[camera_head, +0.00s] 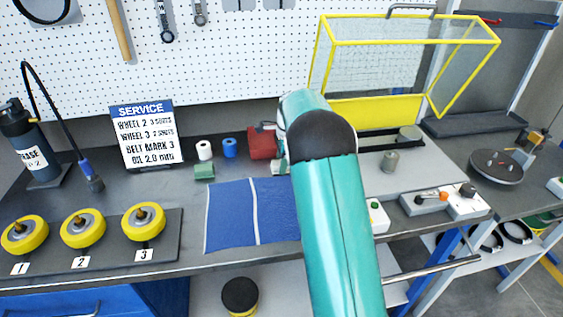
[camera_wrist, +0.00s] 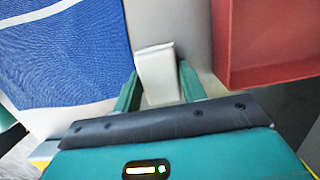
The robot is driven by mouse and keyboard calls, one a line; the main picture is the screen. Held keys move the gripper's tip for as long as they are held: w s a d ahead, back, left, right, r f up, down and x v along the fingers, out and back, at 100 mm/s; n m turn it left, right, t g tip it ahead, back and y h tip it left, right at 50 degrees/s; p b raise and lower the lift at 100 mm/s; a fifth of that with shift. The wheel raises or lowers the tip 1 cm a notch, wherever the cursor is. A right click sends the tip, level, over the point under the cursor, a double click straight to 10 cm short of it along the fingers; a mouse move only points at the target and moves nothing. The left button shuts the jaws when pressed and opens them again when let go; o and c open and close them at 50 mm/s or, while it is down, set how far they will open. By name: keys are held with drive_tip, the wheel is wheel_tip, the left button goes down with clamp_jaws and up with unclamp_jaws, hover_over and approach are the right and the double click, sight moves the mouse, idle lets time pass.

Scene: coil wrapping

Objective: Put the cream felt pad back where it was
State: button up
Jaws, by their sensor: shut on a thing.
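The cream felt pad (camera_wrist: 157,62) shows in the wrist view as a pale block between the two teal fingers. My gripper (camera_wrist: 159,78) is shut on it. The pad is over or on a pale grey surface, between the blue mat and the red bin; I cannot tell whether it touches that surface. In the head view my arm hides most of the gripper, and I cannot make out the pad clearly.
The blue mat (camera_head: 230,217) with a white stripe lies left of my arm. A yellow-framed guard (camera_head: 375,112) stands behind right.

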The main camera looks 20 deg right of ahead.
drive_tip(key=shift+f, duration=0.2)
drive_tip(key=o, duration=1)
drive_tip(key=shift+w+r, duration=0.1)
wheel_tip(320, 180, up, 12)
drive_tip(key=d, duration=0.2)
drive_tip(key=s+a+r+n+t, duration=0.1)
drive_tip(key=s+a+r+n, duration=0.4)
drive_tip(key=s+r, duration=0.35)
drive_tip(key=s+a+r+n+t, duration=0.25)
drive_tip(key=s+a+n, duration=0.25)
drive_tip(key=s, duration=0.6)
drive_tip(key=s+a+f+n, duration=0.1)
drive_tip(key=s+a+n, duration=0.1)
drive_tip(key=s, duration=0.4)
drive_tip(key=s+a+f+n+t+h, duration=0.1)
drive_tip(key=s+f+n, duration=0.1)
drive_tip(key=s+n, duration=0.2)
drive_tip(key=s+a+f+n, duration=0.2)
drive_tip(key=s+n, duration=0.2)
drive_tip(key=s, duration=0.4)
drive_tip(key=shift+s+a+f+t+h, duration=0.2)
drive_tip(key=shift+a+f+t+h, duration=0.05)
drive_tip(key=shift+a+t+h, duration=0.15)
